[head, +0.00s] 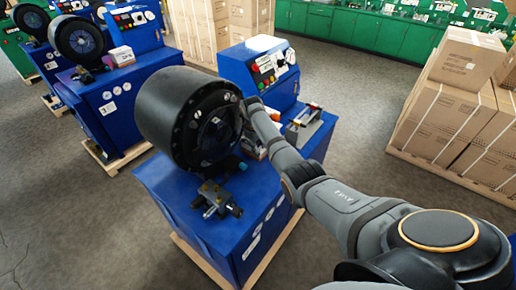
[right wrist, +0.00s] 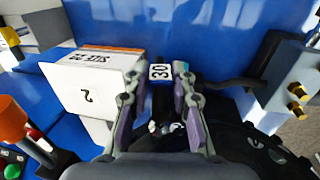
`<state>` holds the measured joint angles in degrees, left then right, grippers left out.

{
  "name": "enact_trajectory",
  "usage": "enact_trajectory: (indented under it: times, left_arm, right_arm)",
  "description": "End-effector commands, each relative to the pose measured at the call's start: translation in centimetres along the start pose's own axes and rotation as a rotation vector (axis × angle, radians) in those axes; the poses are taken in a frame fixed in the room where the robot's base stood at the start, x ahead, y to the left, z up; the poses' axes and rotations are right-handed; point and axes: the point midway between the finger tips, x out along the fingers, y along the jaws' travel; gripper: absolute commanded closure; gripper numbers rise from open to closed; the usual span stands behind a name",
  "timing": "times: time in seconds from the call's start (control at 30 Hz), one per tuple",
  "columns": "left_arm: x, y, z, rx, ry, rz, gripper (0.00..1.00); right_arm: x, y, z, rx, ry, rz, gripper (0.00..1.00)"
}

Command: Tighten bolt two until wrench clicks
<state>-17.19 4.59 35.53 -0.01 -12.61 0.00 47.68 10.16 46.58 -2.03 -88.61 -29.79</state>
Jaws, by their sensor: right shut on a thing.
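The black round crimper head (head: 165,108) sits on a blue machine bench (head: 205,215). Small bolts show around its front rim; I cannot tell which is bolt two. My right gripper (head: 247,112) is close beside the right edge of the head's face. In the right wrist view, its two purple-padded fingers (right wrist: 158,92) are shut on a black tool with a white tag reading 30 (right wrist: 160,72), apparently the wrench. Its far end is hidden, so I cannot tell whether it touches a bolt. My left gripper is not in view.
In the right wrist view, a white box (right wrist: 92,85) marked 2 stands left of my fingers. A valve with brass fittings (head: 215,198) lies on the bench front. A blue control box (head: 262,75) stands behind. Stacked cartons (head: 445,110) are at right; the floor between is clear.

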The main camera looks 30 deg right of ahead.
Motion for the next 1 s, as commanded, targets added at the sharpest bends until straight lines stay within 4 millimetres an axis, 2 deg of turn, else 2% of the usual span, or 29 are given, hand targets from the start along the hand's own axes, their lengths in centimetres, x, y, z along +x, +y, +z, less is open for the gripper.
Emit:
enact_trajectory:
  times: [0.47,1.0]
  left_arm:
    - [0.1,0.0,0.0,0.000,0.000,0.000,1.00]
    - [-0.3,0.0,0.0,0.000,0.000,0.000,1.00]
  right_arm:
    - [0.0,0.0,0.2,0.001,-0.002,-0.033,1.00]
    - [0.0,0.1,3.3,0.002,0.000,-0.032,1.00]
